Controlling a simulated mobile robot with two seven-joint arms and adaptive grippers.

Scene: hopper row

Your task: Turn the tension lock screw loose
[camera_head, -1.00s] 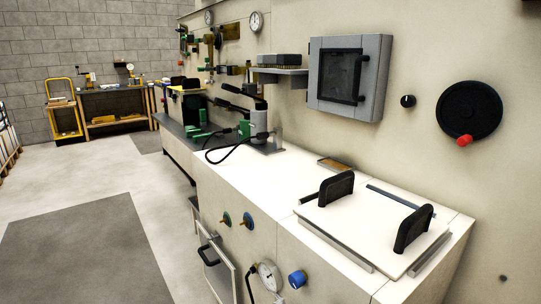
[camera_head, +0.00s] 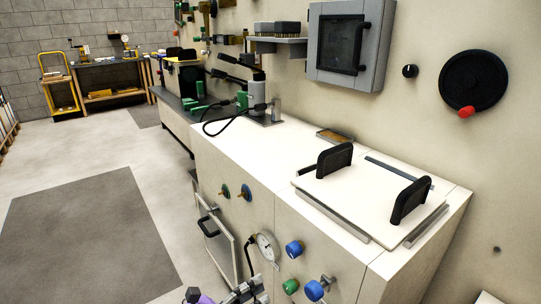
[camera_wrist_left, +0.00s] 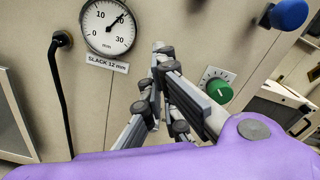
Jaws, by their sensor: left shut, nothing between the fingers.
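No label names the tension lock screw, so I cannot tell which knob it is. On the cabinet front in the head view are an upper blue knob (camera_head: 294,248), a lower blue knob (camera_head: 315,290) and a green knob (camera_head: 290,286). The left wrist view shows the green knob (camera_wrist_left: 219,91) on a marked plate and a blue knob (camera_wrist_left: 288,14) at the upper right. My left gripper (camera_head: 246,289) is at the bottom of the head view. Its fingers (camera_wrist_left: 164,62) are shut and empty, left of the green knob and apart from it. My right gripper is not in view.
A round gauge (camera_head: 265,246) sits beside the knobs. In the wrist view the gauge (camera_wrist_left: 108,26) has a label (camera_wrist_left: 107,63) reading "SLACK 12 mm". A framed door (camera_head: 216,246) is farther left.

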